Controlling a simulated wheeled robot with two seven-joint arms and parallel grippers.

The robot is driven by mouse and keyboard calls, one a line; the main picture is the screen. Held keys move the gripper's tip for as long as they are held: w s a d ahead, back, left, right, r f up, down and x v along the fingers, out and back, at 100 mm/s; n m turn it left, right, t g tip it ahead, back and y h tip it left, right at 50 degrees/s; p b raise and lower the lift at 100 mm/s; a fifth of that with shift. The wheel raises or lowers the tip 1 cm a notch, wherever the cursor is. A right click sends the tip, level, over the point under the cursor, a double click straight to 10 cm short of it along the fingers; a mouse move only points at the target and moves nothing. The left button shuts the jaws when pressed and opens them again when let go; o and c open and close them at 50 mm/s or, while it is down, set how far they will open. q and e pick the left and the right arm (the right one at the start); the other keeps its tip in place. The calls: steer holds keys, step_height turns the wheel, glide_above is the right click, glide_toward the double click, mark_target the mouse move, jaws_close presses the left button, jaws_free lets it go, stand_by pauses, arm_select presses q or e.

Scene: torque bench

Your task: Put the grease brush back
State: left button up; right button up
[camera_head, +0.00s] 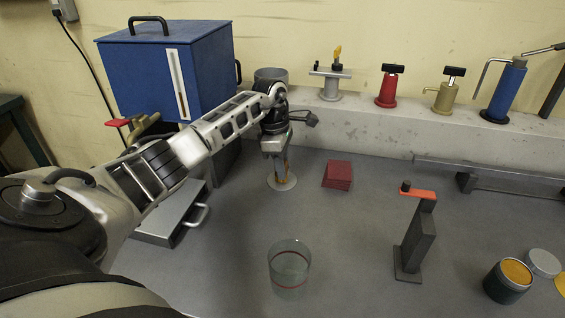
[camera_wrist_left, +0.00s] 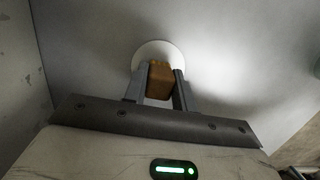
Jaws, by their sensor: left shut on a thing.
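My left gripper (camera_head: 277,163) points down over the bench, shut on an orange-brown handle, which appears to be the grease brush (camera_wrist_left: 160,80). In the left wrist view the block-like handle sits between both fingers. A round white disc (camera_head: 283,184) lies below the fingertips; it also shows behind the handle in the left wrist view (camera_wrist_left: 150,49). I cannot tell whether the brush touches the disc, and its bristles are hidden. A dark can (camera_head: 507,286) with orange contents stands at the far right. My right gripper is not in view.
A clear beaker (camera_head: 289,279) with a red line stands at the front. A grey stand (camera_head: 416,245) with an orange arm stands further right. A blue cabinet (camera_head: 150,75) and a ledge with several tools are behind.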

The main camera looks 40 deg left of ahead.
arm_select(q)
steer(key=shift+f, duration=0.2)
steer(key=o, duration=1)
steer(key=r, duration=0.4)
steer(key=a+r, duration=0.1)
steer(key=r, duration=0.3)
steer(key=s+r, duration=0.1)
steer(key=r, duration=0.3)
steer(key=shift+a+r+b, duration=0.15)
steer(key=shift+a+b, duration=0.15)
